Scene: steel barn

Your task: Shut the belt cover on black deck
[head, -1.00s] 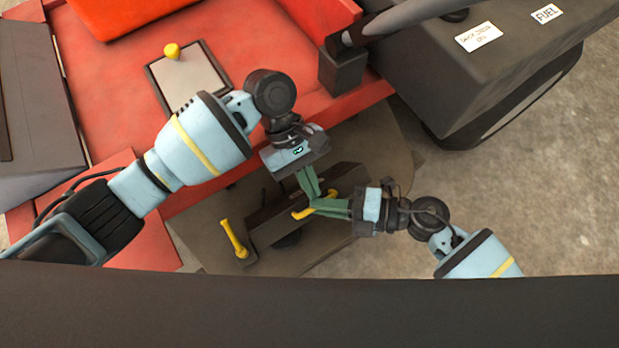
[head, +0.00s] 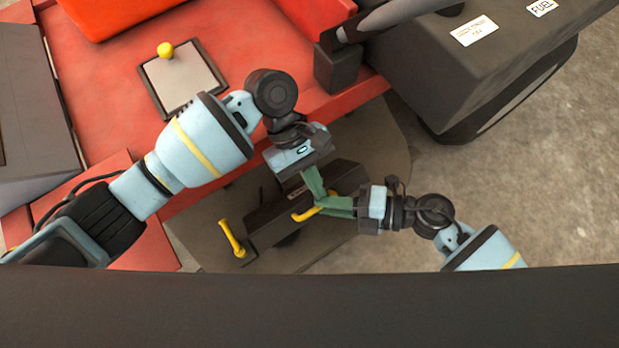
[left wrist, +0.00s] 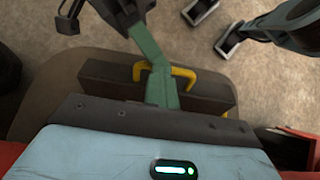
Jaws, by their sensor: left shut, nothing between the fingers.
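A long dark cover (head: 275,221) with a yellow handle (head: 303,215) sits on the dark deck (head: 210,215) below the red machine body. It also shows in the left wrist view (left wrist: 105,80), handle (left wrist: 184,74) uppermost. How far the cover stands open cannot be told. My left gripper (head: 317,192) is shut and empty, its green fingers pointing down over the handle's middle. My right gripper (head: 322,206) reaches in from the right to the same spot; its green fingers overlap the handle and the left fingertips, so grip and contact are unclear.
A yellow lever (head: 232,240) stands on the deck left of the cover. A yellow knob (head: 165,50) sits on a grey framed plate (head: 187,80) on the red body. A dark fuel box (head: 450,70) stands at upper right. The concrete floor (head: 520,170) is clear at right.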

